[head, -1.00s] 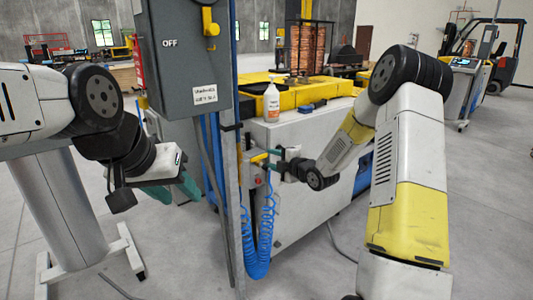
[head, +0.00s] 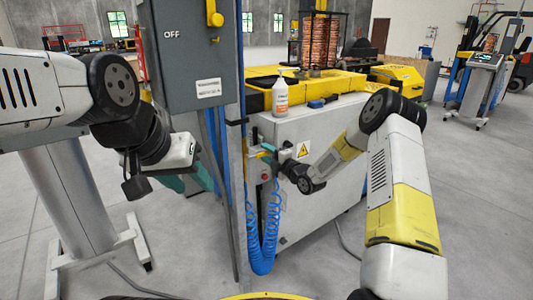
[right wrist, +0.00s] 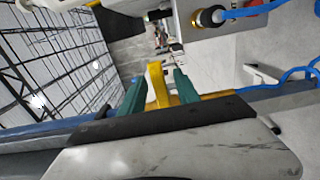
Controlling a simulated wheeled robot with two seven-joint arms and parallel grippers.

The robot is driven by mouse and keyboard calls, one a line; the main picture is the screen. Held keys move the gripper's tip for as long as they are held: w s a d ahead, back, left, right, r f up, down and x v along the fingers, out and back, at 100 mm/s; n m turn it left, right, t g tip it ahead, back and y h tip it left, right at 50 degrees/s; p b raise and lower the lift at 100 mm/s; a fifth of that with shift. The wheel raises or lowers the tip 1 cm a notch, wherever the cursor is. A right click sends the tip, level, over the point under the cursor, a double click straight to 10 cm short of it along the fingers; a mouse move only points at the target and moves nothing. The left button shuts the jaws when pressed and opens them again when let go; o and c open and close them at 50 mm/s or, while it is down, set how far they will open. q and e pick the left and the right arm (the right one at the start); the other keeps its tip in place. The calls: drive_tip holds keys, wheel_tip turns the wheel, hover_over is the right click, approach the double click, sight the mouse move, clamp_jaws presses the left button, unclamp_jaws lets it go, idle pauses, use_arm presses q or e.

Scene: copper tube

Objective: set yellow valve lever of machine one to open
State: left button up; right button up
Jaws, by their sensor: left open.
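The yellow valve lever (right wrist: 157,85) stands between the two green fingers of my right gripper (right wrist: 158,92) in the right wrist view. The fingers are apart with the lever between them; whether either touches it is hard to tell. In the head view my right gripper (head: 270,152) is at the small valve unit on the corner of the white machine (head: 318,135), and the lever is mostly hidden there. My left gripper (head: 188,178) is open and empty, left of the grey post and away from the valve.
A grey control box marked OFF (head: 187,50) stands on a post between my arms. Blue coiled hose (head: 264,235) hangs below the valve. The floor to the right is mostly clear.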

drive_tip(key=shift+a, duration=0.1)
drive_tip(key=shift+c, duration=0.5)
clamp_jaws()
idle(0.9)
